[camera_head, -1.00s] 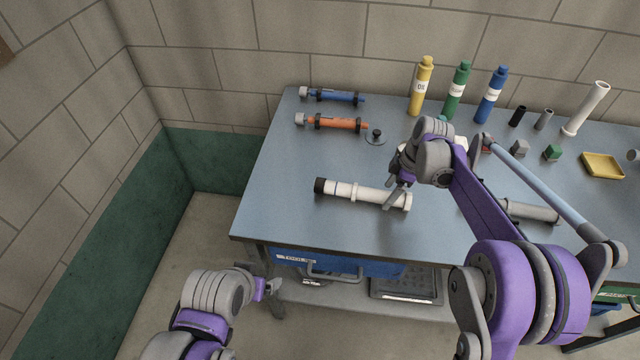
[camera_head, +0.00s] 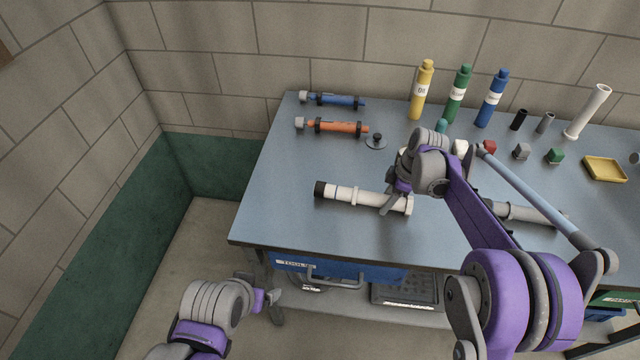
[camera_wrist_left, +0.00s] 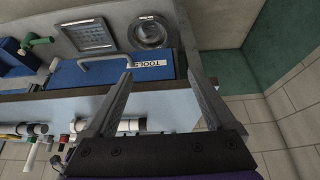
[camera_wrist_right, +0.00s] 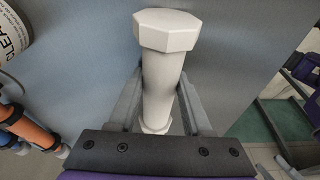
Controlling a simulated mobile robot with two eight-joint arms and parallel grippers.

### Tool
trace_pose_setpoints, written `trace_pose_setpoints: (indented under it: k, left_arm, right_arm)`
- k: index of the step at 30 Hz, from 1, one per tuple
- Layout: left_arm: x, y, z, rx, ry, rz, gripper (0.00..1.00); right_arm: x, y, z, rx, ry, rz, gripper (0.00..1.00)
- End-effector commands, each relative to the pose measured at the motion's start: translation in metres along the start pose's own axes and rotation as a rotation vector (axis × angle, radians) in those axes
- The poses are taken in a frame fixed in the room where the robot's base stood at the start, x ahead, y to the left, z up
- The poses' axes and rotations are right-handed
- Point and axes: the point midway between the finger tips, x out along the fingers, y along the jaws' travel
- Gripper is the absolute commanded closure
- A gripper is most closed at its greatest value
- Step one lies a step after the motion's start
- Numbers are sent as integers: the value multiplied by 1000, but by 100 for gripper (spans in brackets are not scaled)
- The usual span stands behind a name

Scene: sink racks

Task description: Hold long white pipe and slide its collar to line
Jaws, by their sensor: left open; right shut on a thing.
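The long white pipe (camera_head: 376,198) lies on the blue-grey table with a black cap at its left end. A thin blue line (camera_head: 337,191) shows near that cap. A white collar (camera_head: 355,194) sits around the pipe, a little right of the line. My right gripper (camera_head: 390,207) is shut on the pipe near its right end. The right wrist view shows the pipe (camera_wrist_right: 160,85) between the fingers, with a white octagonal end (camera_wrist_right: 166,31) beyond them. My left gripper (camera_head: 272,297) is open and empty, low in front of the table; its open fingers show in the left wrist view (camera_wrist_left: 158,65).
Orange (camera_head: 338,126) and blue (camera_head: 335,99) tube assemblies lie at the back left. Several bottles (camera_head: 456,94) stand along the back. A grey pipe (camera_head: 528,214) lies right of my right arm. A blue tool drawer (camera_head: 340,268) hangs below the front edge. The table left of the pipe is clear.

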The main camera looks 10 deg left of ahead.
Motion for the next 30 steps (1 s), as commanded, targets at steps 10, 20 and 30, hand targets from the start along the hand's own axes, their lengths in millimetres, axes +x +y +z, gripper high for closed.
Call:
trace_pose_setpoints:
  k: [10, 20, 30]
  left_arm:
    - [0, 0, 0, 0, 0, 0, 11]
    - [-2, 1, -8, 26, -8, 2, 11]
    - [-13, 13, -103, 395, -111, 36, 11]
  right_arm:
    - [0, 0, 0, 0, 0, 0, 100]
    - [0, 0, 0, 0, 0, 0, 100]
    - [0, 0, 0, 0, 0, 0, 100]
